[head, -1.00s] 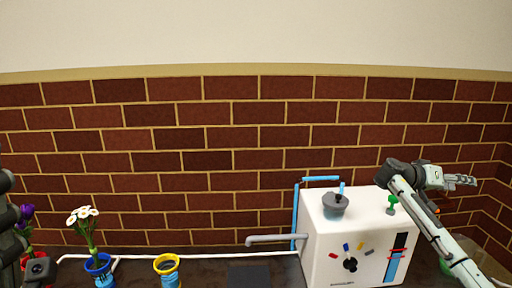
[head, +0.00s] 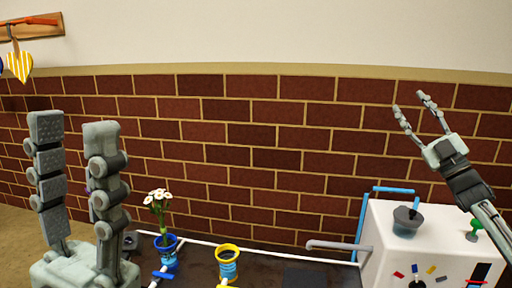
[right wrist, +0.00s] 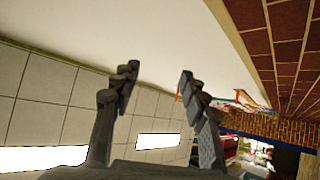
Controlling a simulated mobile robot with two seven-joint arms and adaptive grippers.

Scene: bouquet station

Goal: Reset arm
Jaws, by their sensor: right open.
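My left gripper (head: 82,130) stands large and close in the head view, its two thick fingers pointing up with a gap between them. It is open and holds nothing. My right gripper (head: 412,108) is raised in front of the brick wall, above the white box, with its fingers spread and pointing up and left. It is open and empty. The right wrist view shows its two fingers (right wrist: 157,85) apart with nothing between them.
A white box (head: 385,245) with a grey knob (head: 407,218) and a green knob (head: 475,230) stands at the right. A blue vase (head: 167,245) holds white flowers (head: 158,200). A yellow-rimmed vase (head: 228,262) looks empty.

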